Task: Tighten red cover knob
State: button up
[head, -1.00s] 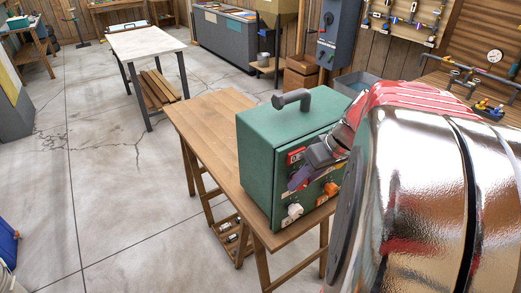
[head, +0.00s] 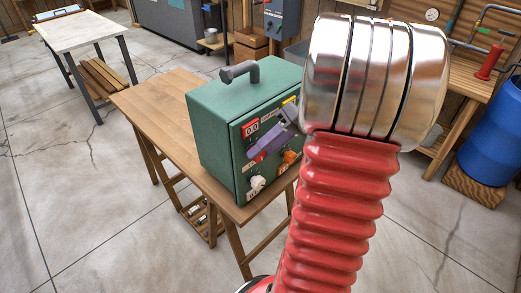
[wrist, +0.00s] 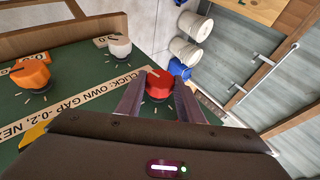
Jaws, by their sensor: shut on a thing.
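Whether the knob is fully tight cannot be seen.
An orange knob (head: 289,157) and a white knob (head: 257,184) are close by on the panel. The box stands on a wooden table (head: 165,108). My arm blocks the view right of the box. A blue barrel (head: 494,140) stands at far right.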

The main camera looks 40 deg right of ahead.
jog(key=shift+d+f+m+y, duration=0.1)
jog(key=shift+d+m+y, duration=0.05)
jog(key=shift+y, duration=0.4)
jog(key=shift+d+f+m+y, duration=0.1)
jog(key=shift+m+y, duration=0.05)
jog(key=shift+y, duration=0.4)
jog(key=o, duration=1.1)
jog(key=v, duration=1.3)
jog(key=shift+s+d, duration=0.3)
jog(key=shift+d, duration=0.05)
